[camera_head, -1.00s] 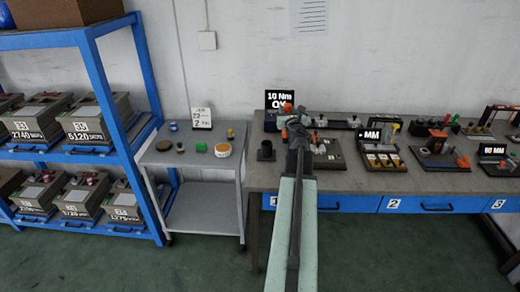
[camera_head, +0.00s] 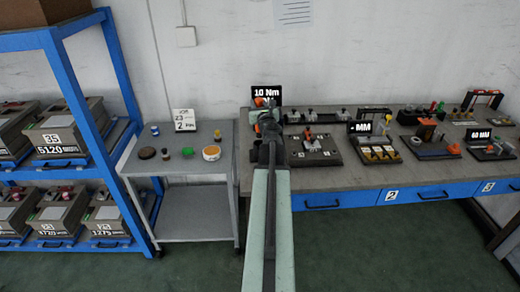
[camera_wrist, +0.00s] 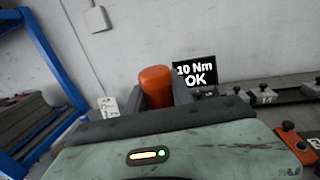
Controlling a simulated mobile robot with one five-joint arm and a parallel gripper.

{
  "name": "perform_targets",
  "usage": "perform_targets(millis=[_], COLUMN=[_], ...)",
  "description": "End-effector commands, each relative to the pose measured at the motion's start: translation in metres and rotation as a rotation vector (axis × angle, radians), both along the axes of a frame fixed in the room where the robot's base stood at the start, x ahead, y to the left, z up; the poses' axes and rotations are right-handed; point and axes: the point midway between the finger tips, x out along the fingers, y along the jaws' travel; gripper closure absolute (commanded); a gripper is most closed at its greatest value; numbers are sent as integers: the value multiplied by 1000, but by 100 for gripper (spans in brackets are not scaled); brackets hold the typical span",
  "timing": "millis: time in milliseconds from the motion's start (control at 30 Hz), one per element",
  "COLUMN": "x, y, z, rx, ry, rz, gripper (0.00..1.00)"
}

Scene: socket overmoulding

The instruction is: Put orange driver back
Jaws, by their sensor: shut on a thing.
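The orange driver (camera_wrist: 155,84) stands upright between the two dark fingers of my gripper (camera_wrist: 158,96) in the wrist view, with its rounded orange top showing and its lower part hidden. In the head view my gripper (camera_head: 268,122) is over the left end of the bench, shut on the driver, with orange (camera_head: 260,102) showing at its far end. A black display reading "10 Nm OK" (camera_wrist: 195,72) stands behind it; in the head view (camera_head: 266,91) its lower line is covered. No driver holder can be made out; my arm covers the bench there.
A grey bench (camera_head: 350,180) carries several fixtures to the right, the nearest a dark plate with pegs (camera_head: 313,148). A lower side table (camera_head: 195,180) with small items is at left, beside a blue shelf (camera_head: 87,85) of boxes.

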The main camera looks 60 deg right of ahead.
Motion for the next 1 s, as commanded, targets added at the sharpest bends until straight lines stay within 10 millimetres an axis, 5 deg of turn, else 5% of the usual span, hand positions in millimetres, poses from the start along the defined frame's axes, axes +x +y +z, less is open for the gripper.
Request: perform_targets(millis=[300, 500, 767, 1000], x=[0, -1, -1, -1], y=[-1, -1, -1, -2], z=[-62, -63, -101, -97], rx=[0, 0, 0, 0], ry=[0, 0, 0, 0], rz=[-1, -1, -2, -2], gripper=[100, 100, 100, 100])
